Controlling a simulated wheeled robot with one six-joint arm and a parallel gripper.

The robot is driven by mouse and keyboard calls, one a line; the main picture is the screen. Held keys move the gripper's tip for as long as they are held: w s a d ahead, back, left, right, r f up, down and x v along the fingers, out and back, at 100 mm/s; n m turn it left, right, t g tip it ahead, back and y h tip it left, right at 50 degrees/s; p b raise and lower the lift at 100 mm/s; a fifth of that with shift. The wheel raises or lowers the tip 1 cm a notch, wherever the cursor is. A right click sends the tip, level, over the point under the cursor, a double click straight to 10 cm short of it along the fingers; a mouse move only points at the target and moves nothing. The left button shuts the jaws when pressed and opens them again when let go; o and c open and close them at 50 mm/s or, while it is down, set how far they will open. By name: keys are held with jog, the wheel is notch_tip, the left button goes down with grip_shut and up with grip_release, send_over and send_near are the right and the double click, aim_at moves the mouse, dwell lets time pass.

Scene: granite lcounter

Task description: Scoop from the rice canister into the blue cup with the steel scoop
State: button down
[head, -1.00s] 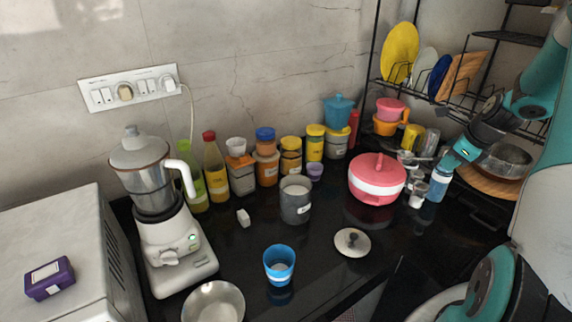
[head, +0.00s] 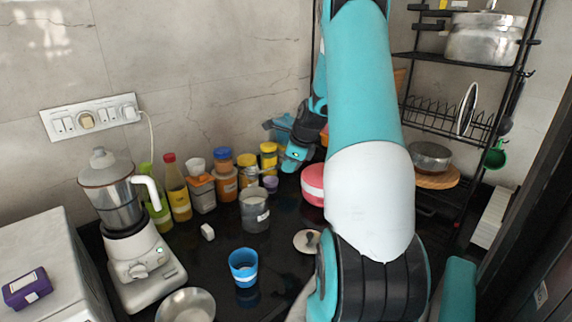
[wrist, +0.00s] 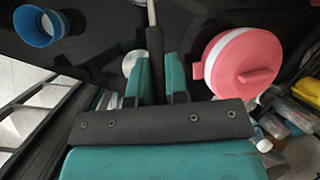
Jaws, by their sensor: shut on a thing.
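My gripper (wrist: 158,70) is shut on the dark handle of the steel scoop (wrist: 152,14) in the wrist view; its bowl lies outside that frame. In the head view my gripper (head: 290,160) is above the back of the counter, right of and higher than the rice canister. The rice canister (head: 254,214) is grey, upright and open, with white contents at its mouth. The blue cup (head: 243,267) stands upright in front of it; it also shows at the upper left of the wrist view (wrist: 34,28). I cannot tell what is inside the cup.
A steel lid (head: 305,241) lies right of the canister. A pink pot (head: 312,186) stands behind it, partly hidden by my arm. A mixer (head: 127,220) and steel bowl (head: 186,305) are left. Jars and bottles (head: 225,178) line the wall. A small white block (head: 207,232) lies on the counter.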

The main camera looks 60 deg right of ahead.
jog(key=shift+r+p, duration=0.1)
jog(key=shift+p, duration=0.25)
jog(key=w+g+p, duration=0.2)
jog(key=shift+a+h+p, duration=0.3)
jog(key=shift+a+p, duration=0.05)
jog(key=shift+a, duration=0.05)
jog(key=shift+w+a+f+g+p, duration=0.15)
jog(key=shift+w+g+p, duration=0.25)
jog(key=shift+w+g, duration=0.1)
jog(key=shift+w+a+f+g+p, duration=0.1)
jog(key=shift+w+g+p, duration=0.25)
jog(key=shift+w+g, duration=0.1)
notch_tip(320, 180, down, 8)
jog(key=b, duration=0.6)
jog(key=shift+f+h, duration=0.15)
jog(key=shift+h, duration=0.15)
jog(key=shift+s+r, duration=0.1)
jog(key=shift+r, duration=0.1)
jog(key=shift+r+p, duration=2.7)
jog(key=shift+r, duration=1.15)
jog(key=shift+s+d+f, duration=0.1)
